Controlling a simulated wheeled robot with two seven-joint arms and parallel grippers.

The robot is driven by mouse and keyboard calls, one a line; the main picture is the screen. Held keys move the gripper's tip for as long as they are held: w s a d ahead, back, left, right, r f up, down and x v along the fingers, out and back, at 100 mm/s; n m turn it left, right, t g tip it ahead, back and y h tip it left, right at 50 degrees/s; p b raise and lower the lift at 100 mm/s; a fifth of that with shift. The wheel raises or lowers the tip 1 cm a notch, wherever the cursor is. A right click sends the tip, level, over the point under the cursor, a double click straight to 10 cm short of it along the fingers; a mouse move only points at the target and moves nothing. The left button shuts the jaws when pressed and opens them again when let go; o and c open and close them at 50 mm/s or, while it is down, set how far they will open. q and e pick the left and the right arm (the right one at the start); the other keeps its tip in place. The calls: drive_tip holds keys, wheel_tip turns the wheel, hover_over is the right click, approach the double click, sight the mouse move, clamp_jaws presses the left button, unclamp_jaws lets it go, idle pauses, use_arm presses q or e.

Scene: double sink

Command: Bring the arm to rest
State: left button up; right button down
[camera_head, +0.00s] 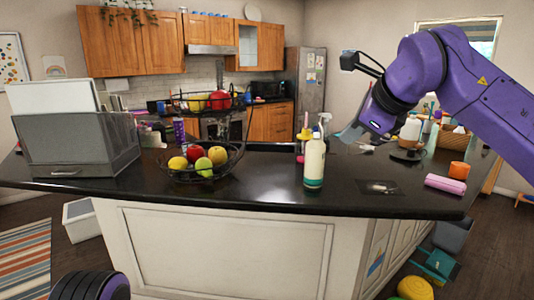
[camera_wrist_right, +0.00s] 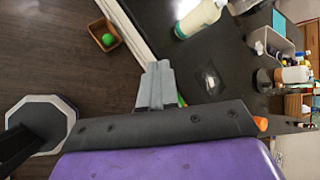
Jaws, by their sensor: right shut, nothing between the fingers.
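My right arm, purple with black joints, comes in from the upper right in the head view. Its gripper (camera_head: 352,133) hangs above the dark countertop (camera_head: 262,190), to the right of the spray bottle and apart from it. In the right wrist view the two grey fingers (camera_wrist_right: 157,82) are together with nothing between them. My left gripper is not in view; only a purple and black part of my own body shows at the bottom left of the head view.
A wire fruit basket (camera_head: 203,165) and a grey file box (camera_head: 78,140) stand to the left. A pink roll (camera_head: 445,184) and an orange item (camera_head: 459,170) lie at the right. The front counter strip is mostly clear.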

drive_tip(key=w+a+f+n+t+h, duration=0.1)
drive_tip(key=w+a+f+h, duration=0.15)
drive_tip(key=f, duration=0.85)
drive_tip(key=w+a+f+n+t+h, duration=0.15)
drive_tip(key=a+f, duration=0.25)
drive_tip(key=f, duration=0.7)
drive_tip(key=s+f+n, duration=0.2)
drive_tip(key=s+f, duration=0.1)
drive_tip(key=f, duration=0.7)
drive_tip(key=s+f+n, duration=0.3)
drive_tip(key=s+f, duration=0.1)
drive_tip(key=f, duration=0.7)
drive_tip(key=s+d+f+n+g, duration=0.2)
drive_tip(key=s+d+f, duration=0.1)
drive_tip(key=s+f, duration=0.45)
drive_tip(key=s+d+f+n+g, duration=0.2)
drive_tip(key=s+d+f+n, duration=0.1)
drive_tip(key=s+f, duration=0.5)
drive_tip(key=s+d+f+n+g+h, duration=0.1)
drive_tip(key=s+d+f, duration=0.1)
drive_tip(key=s+d, duration=0.2)
drive_tip(key=s+d+f+n+g, duration=0.1)
drive_tip(key=s+d+f, duration=0.2)
drive_tip(key=s+d, duration=0.2)
drive_tip(key=s+d+f+n+g+h+b, duration=0.1)
drive_tip(key=s+d, duration=0.3)
drive_tip(key=s, duration=0.5)
drive_tip(key=shift+d+f+n+g+h, duration=0.3)
drive_tip(key=shift+d+f+n+g, duration=0.15)
drive_tip(key=shift+f, duration=0.3)
